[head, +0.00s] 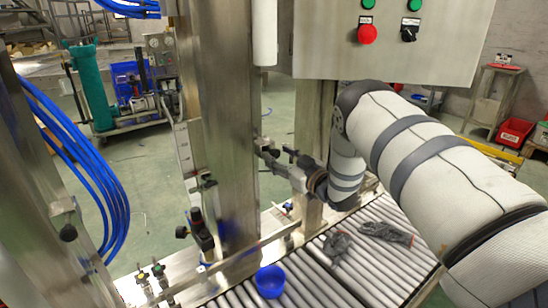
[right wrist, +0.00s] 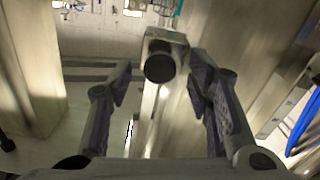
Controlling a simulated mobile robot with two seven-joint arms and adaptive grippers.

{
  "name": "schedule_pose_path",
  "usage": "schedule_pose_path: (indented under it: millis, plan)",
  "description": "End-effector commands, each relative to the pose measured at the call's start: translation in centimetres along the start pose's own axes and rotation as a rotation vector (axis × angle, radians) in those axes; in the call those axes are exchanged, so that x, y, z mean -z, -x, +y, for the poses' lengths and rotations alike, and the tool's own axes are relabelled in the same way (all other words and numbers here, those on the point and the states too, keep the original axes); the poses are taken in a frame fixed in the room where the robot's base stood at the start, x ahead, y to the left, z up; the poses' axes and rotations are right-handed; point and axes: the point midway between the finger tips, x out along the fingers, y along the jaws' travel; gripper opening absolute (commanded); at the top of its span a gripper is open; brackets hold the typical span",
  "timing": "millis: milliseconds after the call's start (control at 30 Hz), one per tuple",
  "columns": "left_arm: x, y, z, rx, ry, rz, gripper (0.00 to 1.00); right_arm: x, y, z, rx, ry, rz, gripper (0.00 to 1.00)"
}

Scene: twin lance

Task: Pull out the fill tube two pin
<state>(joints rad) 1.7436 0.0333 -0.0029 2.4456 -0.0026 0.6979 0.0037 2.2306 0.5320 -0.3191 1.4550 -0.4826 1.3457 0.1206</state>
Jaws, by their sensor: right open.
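My right gripper (head: 268,153) reaches in from the right to the side of the metal column (head: 228,130). In the right wrist view its two fingers (right wrist: 160,84) are open, one on each side of a round black knob (right wrist: 160,68) on a small metal block. This knob looks like the fill tube pin. Gaps show between the knob and both fingers, and I cannot tell how deep it sits between them. In the head view I cannot make this knob out at the gripper. My left gripper is not in view.
Other black knobs sit on the left column (head: 68,232) and low on the frame (head: 201,232). A roller conveyor (head: 315,270) below carries a blue bowl (head: 270,281) and dark gloves (head: 387,233). A control box (head: 440,45) hangs above my right arm. Blue hoses (head: 105,185) hang at left.

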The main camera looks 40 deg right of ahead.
Motion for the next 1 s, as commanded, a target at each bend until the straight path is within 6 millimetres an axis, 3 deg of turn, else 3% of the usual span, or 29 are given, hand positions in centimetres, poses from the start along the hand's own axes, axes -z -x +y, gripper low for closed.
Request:
schedule_pose_path:
  millis: [133,400,467,600,633,1000]
  plan:
    - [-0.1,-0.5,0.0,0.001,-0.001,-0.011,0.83,-0.2,-1.6,-0.1,0.002,0.001,-0.002,0.46]
    - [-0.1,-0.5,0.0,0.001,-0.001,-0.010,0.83,0.0,-1.9,0.0,0.000,0.000,-0.001,0.46]
    - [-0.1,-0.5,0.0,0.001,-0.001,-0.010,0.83,0.0,-1.9,0.0,0.000,0.000,-0.001,0.35]
    - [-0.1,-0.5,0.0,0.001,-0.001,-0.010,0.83,0.0,-1.8,0.0,0.000,0.000,-0.001,0.03]
    - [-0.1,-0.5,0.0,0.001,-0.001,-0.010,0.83,0.0,-1.8,0.0,0.000,0.000,-0.001,0.00]
    - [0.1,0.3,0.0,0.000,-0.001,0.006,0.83,0.3,-1.1,0.0,0.001,-0.003,0.001,0.00]
